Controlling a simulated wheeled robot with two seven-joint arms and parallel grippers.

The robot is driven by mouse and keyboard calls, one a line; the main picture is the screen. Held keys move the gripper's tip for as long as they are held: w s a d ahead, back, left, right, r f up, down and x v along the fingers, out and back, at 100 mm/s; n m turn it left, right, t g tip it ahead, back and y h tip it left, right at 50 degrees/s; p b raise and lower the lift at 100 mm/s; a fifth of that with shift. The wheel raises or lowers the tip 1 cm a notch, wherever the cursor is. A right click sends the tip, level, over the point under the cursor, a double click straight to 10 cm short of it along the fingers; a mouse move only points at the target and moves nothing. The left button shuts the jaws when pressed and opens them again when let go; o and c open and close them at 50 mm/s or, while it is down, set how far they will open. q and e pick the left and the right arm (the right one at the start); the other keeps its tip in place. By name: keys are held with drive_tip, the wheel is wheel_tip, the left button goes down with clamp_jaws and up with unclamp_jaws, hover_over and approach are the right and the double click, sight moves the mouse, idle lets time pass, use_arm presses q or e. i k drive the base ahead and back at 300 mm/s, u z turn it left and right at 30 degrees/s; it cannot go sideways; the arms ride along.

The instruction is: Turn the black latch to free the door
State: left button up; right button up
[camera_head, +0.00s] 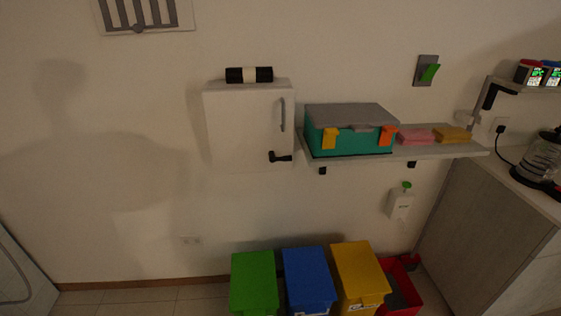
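A white wall cabinet (235,128) hangs near the middle of the view, with its door closed. A grey vertical handle (282,115) sits on the right side of the door. The black latch (280,157) is at the door's lower right corner, with its lever lying roughly horizontal. Neither of my grippers shows in the head view.
A shelf (460,151) right of the cabinet holds a teal case (350,141) close to the latch. A black and white roll (249,74) lies on the cabinet. Green (254,283), blue (308,281) and yellow (360,275) bins stand below.

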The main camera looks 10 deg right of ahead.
sight(272, 158)
drive_tip(key=k, duration=1.25)
drive_tip(key=u, duration=0.8)
drive_tip(key=i, duration=1.4)
drive_tip(key=z, duration=0.15)
